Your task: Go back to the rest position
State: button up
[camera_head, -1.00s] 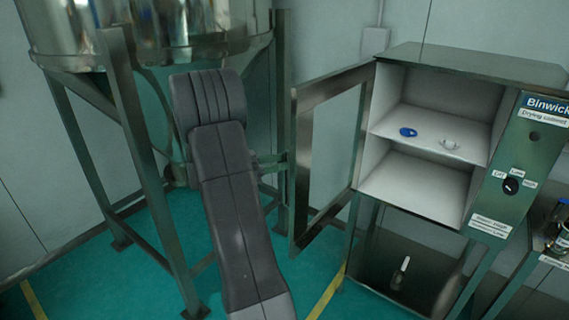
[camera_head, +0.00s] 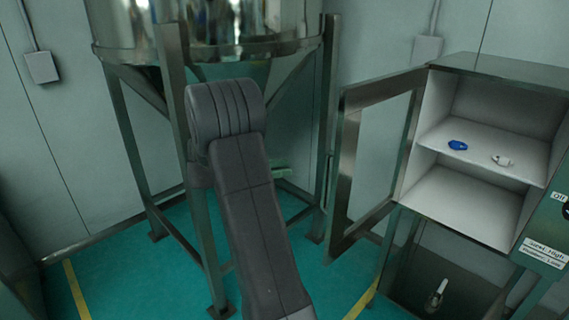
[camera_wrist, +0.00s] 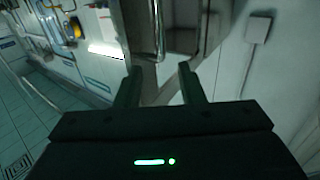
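My gripper (camera_wrist: 160,85) shows in the wrist view with its two dark fingers apart and nothing between them. It points toward a metal structure and pale wall panels, and touches nothing that I can see. In the head view my grey arm stands in front of the steel vessel, and it hides the gripper there.
A steel vessel on legs (camera_head: 210,25) stands behind my arm. At the right, a drying cabinet (camera_head: 500,68) has its glass door (camera_head: 375,165) open toward my arm. A blue item (camera_head: 457,145) and a white item (camera_head: 502,160) lie on its upper shelf. Green floor (camera_head: 110,275) is clear at left.

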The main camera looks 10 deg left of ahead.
jog(key=p+x, duration=0.3)
jog(key=x, duration=1)
jog(key=shift+d, duration=0.35)
jog(key=shift+w+f, duration=0.1)
jog(key=shift+a, duration=0.15)
